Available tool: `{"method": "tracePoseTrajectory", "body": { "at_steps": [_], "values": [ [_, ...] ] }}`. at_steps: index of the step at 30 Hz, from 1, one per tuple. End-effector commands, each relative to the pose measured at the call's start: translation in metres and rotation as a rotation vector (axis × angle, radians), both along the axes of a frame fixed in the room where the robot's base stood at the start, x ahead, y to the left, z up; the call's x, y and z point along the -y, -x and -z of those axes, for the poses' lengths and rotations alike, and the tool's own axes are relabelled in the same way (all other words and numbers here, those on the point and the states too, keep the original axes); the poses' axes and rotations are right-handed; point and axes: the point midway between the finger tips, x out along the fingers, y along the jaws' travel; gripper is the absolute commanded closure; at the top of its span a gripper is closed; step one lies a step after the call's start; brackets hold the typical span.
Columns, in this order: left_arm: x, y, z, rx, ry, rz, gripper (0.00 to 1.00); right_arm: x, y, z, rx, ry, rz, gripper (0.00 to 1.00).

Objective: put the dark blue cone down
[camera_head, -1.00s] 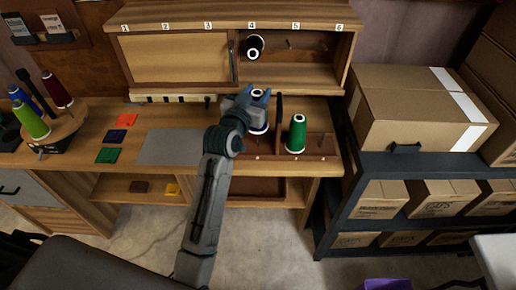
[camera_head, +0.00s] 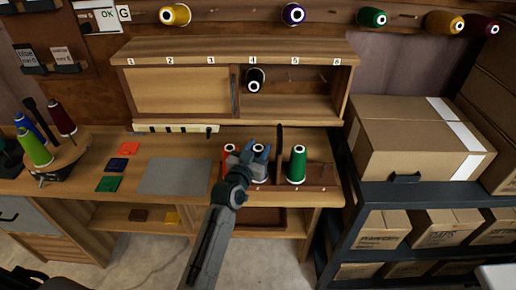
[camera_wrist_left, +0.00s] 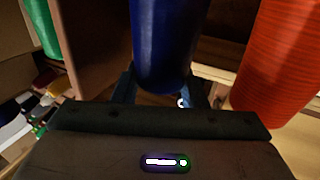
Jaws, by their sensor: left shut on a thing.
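The dark blue cone (camera_wrist_left: 163,45) stands between the fingers of my left gripper (camera_head: 254,152), which is shut on it. In the head view the gripper hides most of the cone, and its pale top shows. The gripper and cone are over the brown rack (camera_head: 321,178) on the bench, left of a thin dark divider (camera_head: 280,145). I cannot tell whether the cone's base touches the rack. A red cone (camera_head: 228,153) stands close on the left, and shows large at right in the left wrist view (camera_wrist_left: 284,60). My right gripper is not in view.
A green cone (camera_head: 297,166) stands right of the divider, with a bare peg beside it. A black cone (camera_head: 255,79) sits in the numbered cabinet (camera_head: 240,48) above. A grey mat (camera_head: 175,176) lies left. Boxes (camera_head: 418,140) fill the right shelf.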

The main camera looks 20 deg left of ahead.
Motion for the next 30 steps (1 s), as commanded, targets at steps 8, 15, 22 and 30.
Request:
{"method": "tracePoseTrajectory", "body": {
  "at_steps": [8,15,22,30],
  "values": [
    [0.000,0.000,0.002,0.000,0.000,0.000,0.50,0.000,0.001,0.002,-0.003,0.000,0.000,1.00],
    [0.000,0.000,0.002,0.000,0.000,0.000,0.40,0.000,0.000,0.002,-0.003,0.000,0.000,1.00],
    [-0.001,0.006,0.002,-0.002,0.000,0.000,0.40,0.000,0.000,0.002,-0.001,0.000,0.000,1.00],
    [-0.007,0.061,0.003,-0.002,-0.001,0.001,0.40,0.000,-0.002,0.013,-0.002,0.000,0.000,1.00]
  ]
}}
